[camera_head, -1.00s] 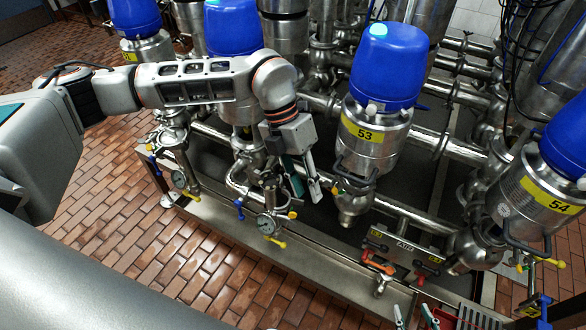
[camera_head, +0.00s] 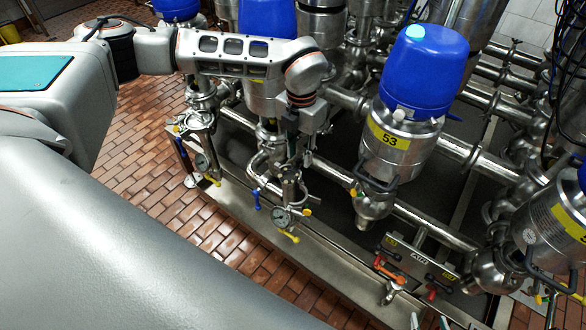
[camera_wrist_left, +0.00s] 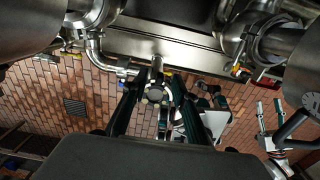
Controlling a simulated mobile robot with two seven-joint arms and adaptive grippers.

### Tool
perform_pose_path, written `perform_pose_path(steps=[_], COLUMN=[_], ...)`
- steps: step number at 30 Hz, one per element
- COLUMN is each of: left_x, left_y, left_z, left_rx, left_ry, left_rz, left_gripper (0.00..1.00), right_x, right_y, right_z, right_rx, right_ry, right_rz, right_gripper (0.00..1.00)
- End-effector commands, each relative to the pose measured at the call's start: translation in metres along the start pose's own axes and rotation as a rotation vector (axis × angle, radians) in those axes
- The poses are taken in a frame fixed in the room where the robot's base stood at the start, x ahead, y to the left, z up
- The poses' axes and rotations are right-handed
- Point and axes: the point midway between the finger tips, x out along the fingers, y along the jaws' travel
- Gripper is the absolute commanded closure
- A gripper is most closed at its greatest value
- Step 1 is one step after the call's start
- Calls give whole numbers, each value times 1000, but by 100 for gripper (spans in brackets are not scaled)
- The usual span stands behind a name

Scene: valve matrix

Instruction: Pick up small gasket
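I cannot make out the small gasket in either view. What seem to be the fingertips of my right gripper (camera_head: 428,322) show apart at the bottom edge of the head view, mostly cut off.
Steel pipes and blue-capped valves crowd the back and right. A labelled block with orange and red handles (camera_head: 418,262) sits at the lower right. The brick floor (camera_head: 225,240) in front is clear.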

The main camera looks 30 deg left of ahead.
Motion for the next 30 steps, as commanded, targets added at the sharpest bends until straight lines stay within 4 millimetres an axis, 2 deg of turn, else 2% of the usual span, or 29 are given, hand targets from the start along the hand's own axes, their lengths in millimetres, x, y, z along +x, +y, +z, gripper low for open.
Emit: perform_pose_path(steps=[3, 10, 13, 14, 25, 30], left_x=[8, 9, 9, 9, 8, -1], left_y=[0, 0, 0, 0, 0, 0], left_z=[0, 0, 0, 0, 0, 0], left_rx=[-1, 0, 0, 0, 0, 1], left_ry=[1, 0, 0, 0, 0, -2], left_rz=[0, 0, 0, 0, 0, -1], left_gripper=[72, 72, 98, 100, 100, 100], right_x=[0, 0, 0, 0, 0, 0], right_y=[0, 0, 0, 0, 0, 0], right_z=[0, 0, 0, 0, 0, 0], right_rx=[0, 0, 0, 0, 0, 0], right_ry=[0, 0, 0, 0, 0, 0], right_rz=[0, 0, 0, 0, 0, 0], right_gripper=[60, 60, 60, 60, 60, 60])
